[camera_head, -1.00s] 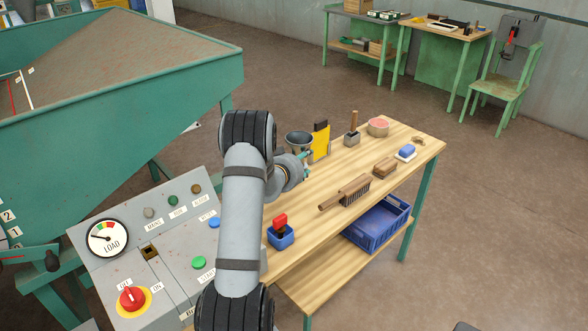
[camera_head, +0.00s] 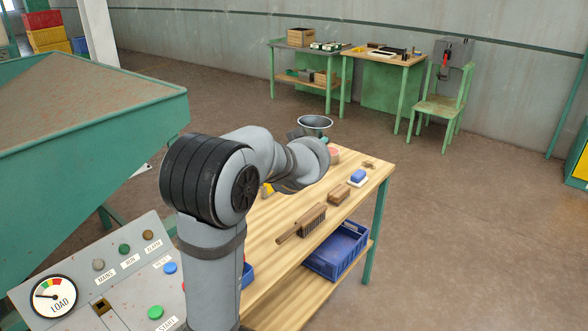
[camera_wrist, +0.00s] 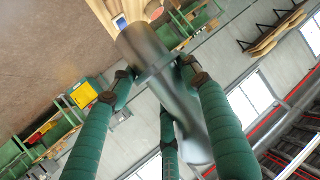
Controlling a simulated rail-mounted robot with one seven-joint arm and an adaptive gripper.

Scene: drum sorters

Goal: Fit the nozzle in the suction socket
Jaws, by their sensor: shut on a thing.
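The nozzle is a grey, flared metal piece; its wide open mouth (camera_head: 314,123) shows upward in the head view, above the far end of the workbench (camera_head: 285,250). In the wrist view the nozzle (camera_wrist: 150,50) is a smooth grey tube running through the grip. My gripper (camera_wrist: 158,77) has green padded fingers shut around it. In the head view my arm's wrist hides most of the gripper and the nozzle's lower part. I cannot pick out the suction socket in either view.
The bench holds a brush (camera_head: 303,224), a brown block (camera_head: 338,194), a blue sponge (camera_head: 357,176) and a pink-topped tin (camera_head: 334,154). A blue crate (camera_head: 338,250) sits on its lower shelf. A control panel (camera_head: 110,285) and a green hopper (camera_head: 120,145) stand at left.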

